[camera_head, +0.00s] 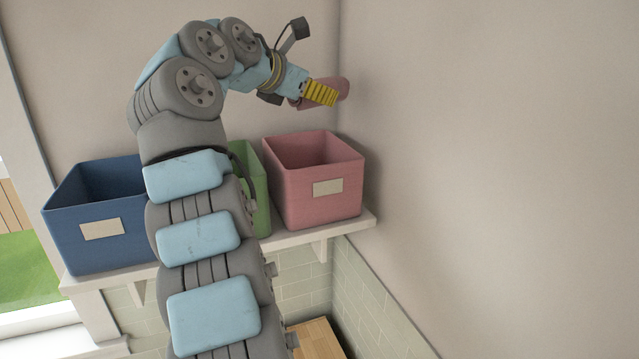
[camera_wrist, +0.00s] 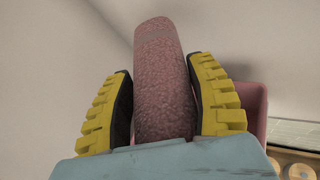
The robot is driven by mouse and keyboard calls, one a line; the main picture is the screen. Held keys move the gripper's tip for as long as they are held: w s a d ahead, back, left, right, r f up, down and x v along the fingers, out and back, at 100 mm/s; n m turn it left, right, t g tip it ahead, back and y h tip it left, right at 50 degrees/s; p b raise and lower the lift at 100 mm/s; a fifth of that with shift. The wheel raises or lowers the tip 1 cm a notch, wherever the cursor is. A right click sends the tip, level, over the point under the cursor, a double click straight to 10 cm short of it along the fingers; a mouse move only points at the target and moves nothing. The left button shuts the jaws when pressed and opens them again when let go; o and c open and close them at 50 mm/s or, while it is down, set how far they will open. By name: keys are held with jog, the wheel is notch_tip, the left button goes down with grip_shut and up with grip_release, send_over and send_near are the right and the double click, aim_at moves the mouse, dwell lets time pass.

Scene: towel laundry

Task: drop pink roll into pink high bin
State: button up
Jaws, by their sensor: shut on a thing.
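My gripper (camera_head: 322,93) is shut on the pink roll (camera_head: 343,88), a rolled towel. It holds the roll above the pink bin (camera_head: 318,190), near the wall corner, with a gap between them. In the wrist view the roll (camera_wrist: 162,80) lies between the yellow finger pads of my gripper (camera_wrist: 160,105) and sticks out past them. The pink bin stands at the right end of the high shelf and has a blank pale label. A part of its wall also shows at the right in the wrist view (camera_wrist: 258,108).
A green bin (camera_head: 254,190) stands just left of the pink bin, partly hidden by my arm. A blue bin (camera_head: 95,210) stands farther left on the shelf (camera_head: 352,223). Walls rise close behind and to the right of the pink bin.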

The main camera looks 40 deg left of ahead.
jog(key=shift+f+b, duration=2.7)
jog(key=shift+b, duration=0.1)
jog(key=o, duration=1.2)
jog(key=v, duration=1.2)
